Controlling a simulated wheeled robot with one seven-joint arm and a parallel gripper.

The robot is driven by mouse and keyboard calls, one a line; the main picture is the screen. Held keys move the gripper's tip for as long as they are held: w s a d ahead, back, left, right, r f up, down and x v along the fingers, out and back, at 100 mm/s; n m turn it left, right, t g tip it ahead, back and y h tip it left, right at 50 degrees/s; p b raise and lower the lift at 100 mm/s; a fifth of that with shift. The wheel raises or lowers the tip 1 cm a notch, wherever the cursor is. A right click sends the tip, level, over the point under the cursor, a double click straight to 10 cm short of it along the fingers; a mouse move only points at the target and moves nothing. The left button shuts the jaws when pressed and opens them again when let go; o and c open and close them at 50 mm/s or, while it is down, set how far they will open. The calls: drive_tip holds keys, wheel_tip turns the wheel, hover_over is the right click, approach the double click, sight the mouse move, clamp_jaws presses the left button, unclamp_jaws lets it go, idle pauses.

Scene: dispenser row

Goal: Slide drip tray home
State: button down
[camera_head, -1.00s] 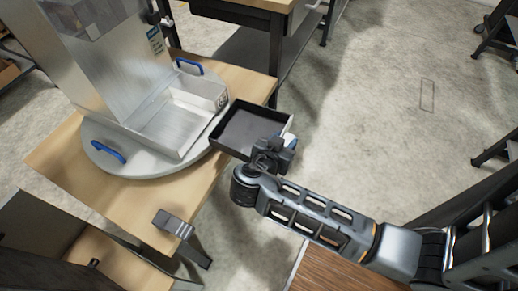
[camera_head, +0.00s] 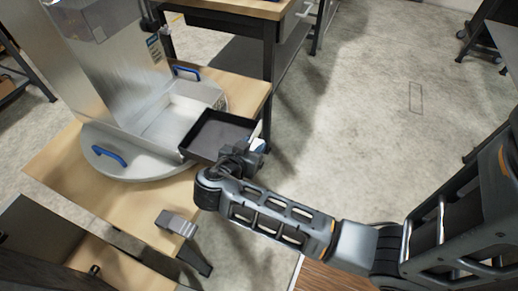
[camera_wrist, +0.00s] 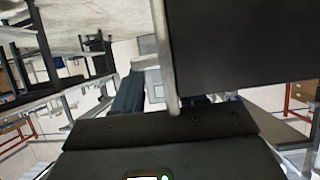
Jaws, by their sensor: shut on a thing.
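The drip tray, a shallow black rectangular tray (camera_head: 216,132), is at the right side of the metal dispenser (camera_head: 100,60). My gripper (camera_head: 246,158) is shut on the tray's near right edge and holds it up. In the head view the tray's left corner overlaps the opening of the dispenser's shallow metal bay (camera_head: 172,122); I cannot tell whether they touch. In the wrist view the dark tray (camera_wrist: 245,45) fills the upper right, and my fingertips are mostly hidden.
The dispenser stands on a round grey turntable (camera_head: 125,172) with blue handles (camera_head: 109,155) on a wooden table (camera_head: 70,165). A grey block-like fitting (camera_head: 176,223) sits at the table's near edge. Another workbench (camera_head: 235,8) stands behind. Open floor lies to the right.

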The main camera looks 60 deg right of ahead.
sight(203, 138)
drive_tip(key=shift+w+b, duration=0.35)
drive_tip(key=shift+w, duration=1.25)
drive_tip(key=shift+w+a+f+b, duration=0.15)
drive_tip(key=shift+w+b, duration=0.85)
drive_tip(key=shift+w, duration=0.65)
drive_tip(key=shift+w+d+f+b, duration=0.15)
drive_tip(key=shift+w+b, duration=0.85)
drive_tip(key=shift+w, duration=0.6)
drive_tip(key=shift+w+a+b, duration=0.15)
drive_tip(key=shift+w+b, duration=0.15)
drive_tip(key=shift+w, duration=0.35)
drive_tip(key=shift+f+b, duration=0.25)
drive_tip(key=shift+b, duration=0.15)
drive_tip(key=shift+w, duration=0.15)
drive_tip(key=shift+w+b, duration=1.95)
drive_tip(key=shift+w, duration=0.65)
drive_tip(key=c, duration=0.5)
unclamp_jaws()
drive_tip(key=shift+c, duration=0.2)
